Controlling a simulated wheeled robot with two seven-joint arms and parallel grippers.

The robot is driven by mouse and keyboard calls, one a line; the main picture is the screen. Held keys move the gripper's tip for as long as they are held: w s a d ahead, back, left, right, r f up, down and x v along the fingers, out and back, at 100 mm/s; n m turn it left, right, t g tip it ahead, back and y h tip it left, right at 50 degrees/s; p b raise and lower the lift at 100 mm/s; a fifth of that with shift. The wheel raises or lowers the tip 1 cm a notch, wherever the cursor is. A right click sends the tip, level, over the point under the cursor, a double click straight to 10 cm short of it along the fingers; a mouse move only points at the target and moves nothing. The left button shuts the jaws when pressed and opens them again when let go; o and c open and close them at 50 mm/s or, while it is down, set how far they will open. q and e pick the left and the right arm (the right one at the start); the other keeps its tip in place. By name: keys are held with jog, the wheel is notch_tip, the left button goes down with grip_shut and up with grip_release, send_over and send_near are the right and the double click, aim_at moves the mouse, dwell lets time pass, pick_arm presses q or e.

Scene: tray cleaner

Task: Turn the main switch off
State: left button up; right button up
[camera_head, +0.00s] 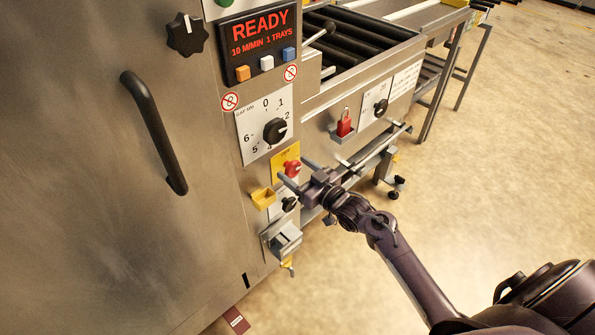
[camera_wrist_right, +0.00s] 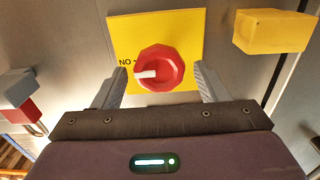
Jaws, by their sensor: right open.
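The main switch (camera_head: 292,167) is a red knob on a yellow plate (camera_head: 279,156) low on the machine's front corner. In the right wrist view the red knob (camera_wrist_right: 165,66) shows a white mark pointing left, to letters that look like "NO" beside it on the yellow plate (camera_wrist_right: 185,22). My right gripper (camera_head: 296,172) is open in front of the knob. In the right wrist view its two fingers (camera_wrist_right: 159,84) stand to the left and right of the knob with gaps; I cannot tell how deep they reach. My left gripper is not in view.
A yellow box (camera_head: 263,198) sticks out just below-left of the plate, close to the fingers. A numbered dial (camera_head: 275,131) is above. A red padlock-like part (camera_head: 344,124) is to the right. A black door handle (camera_head: 155,133) is at left. Floor at right is clear.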

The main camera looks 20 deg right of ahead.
jog(key=shift+w, duration=0.1)
jog(key=c, duration=1)
jog(key=shift+o, duration=0.2)
